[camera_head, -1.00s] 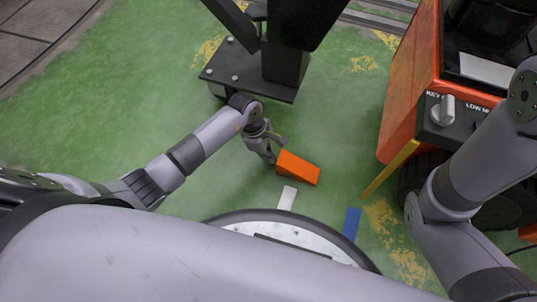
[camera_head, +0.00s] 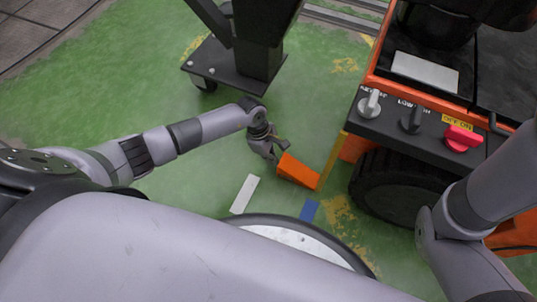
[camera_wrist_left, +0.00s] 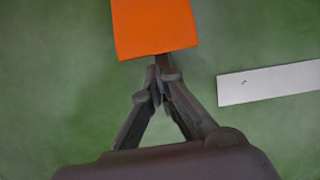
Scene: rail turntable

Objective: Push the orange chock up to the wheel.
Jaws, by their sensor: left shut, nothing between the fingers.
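The orange chock (camera_head: 298,171) is a wedge lying on the green floor. My left gripper (camera_head: 279,154) is shut and empty, low behind the chock's left end. In the left wrist view, the closed fingertips (camera_wrist_left: 163,72) are at the near edge of the chock (camera_wrist_left: 155,28) and appear to touch it. The black wheel (camera_head: 398,187) under the orange machine is to the right of the chock, with a narrow strip of floor between them. My right arm crosses the right side, but its gripper is out of the picture.
A yellow bar (camera_head: 332,160) slants down between chock and wheel. The orange machine's control panel (camera_head: 420,124) overhangs the wheel. A dark wheeled stand (camera_head: 225,68) is behind the gripper. White (camera_head: 244,194) and blue (camera_head: 309,210) strips lie on the floor.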

